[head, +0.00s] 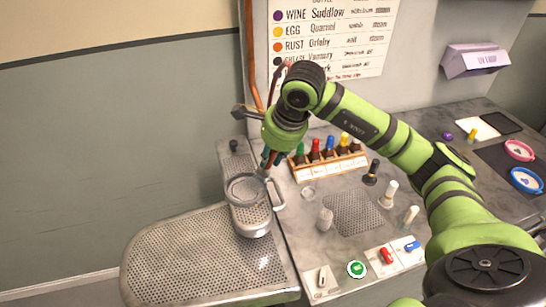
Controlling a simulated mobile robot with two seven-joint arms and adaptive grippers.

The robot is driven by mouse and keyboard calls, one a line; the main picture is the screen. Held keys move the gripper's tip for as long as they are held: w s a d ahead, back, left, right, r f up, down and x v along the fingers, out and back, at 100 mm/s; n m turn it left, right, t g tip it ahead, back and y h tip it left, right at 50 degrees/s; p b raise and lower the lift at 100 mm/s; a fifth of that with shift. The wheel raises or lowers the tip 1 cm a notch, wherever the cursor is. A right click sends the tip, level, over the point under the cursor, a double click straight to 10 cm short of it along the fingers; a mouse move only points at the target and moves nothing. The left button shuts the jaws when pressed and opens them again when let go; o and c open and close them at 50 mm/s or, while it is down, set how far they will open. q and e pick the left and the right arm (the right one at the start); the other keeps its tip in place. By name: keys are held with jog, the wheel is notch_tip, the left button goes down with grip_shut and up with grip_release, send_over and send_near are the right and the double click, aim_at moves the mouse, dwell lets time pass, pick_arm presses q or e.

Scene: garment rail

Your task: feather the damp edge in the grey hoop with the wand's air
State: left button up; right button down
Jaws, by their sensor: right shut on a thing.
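The grey hoop (229,189) lies on the small raised perforated board (250,216) left of the counter. Pale cloth seems to fill it; I cannot make out a damp edge. My right gripper (268,163) points down just above the hoop's upper right rim. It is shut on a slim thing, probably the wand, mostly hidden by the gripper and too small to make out. I cannot tell whether its tip touches the cloth. A metal loop handle (279,196) shows just right of the hoop. My left gripper is out of view.
A large perforated board (190,262) lies at front left. A wooden rack (325,168) of coloured-top bottles stands behind the hoop on the right. Several small bottles, a green button (357,269), and pink (519,150) and blue (526,180) hoops are further right.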

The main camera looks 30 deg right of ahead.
jog(key=shift+w+a, duration=0.1)
jog(key=shift+w, duration=0.7)
jog(key=shift+w+a, duration=0.1)
jog(key=shift+w+a, duration=0.7)
jog(key=shift+w, duration=0.15)
jog(key=shift+a, duration=0.15)
jog(key=shift+w+a, duration=0.2)
jog(key=shift+a, duration=0.35)
jog(key=shift+w+a, duration=0.15)
jog(key=shift+a, duration=0.4)
jog(key=shift+a, duration=0.1)
jog(key=shift+s+a, duration=0.3)
jog(key=shift+a, duration=0.25)
jog(key=shift+s+a, duration=0.25)
jog(key=shift+a, duration=0.25)
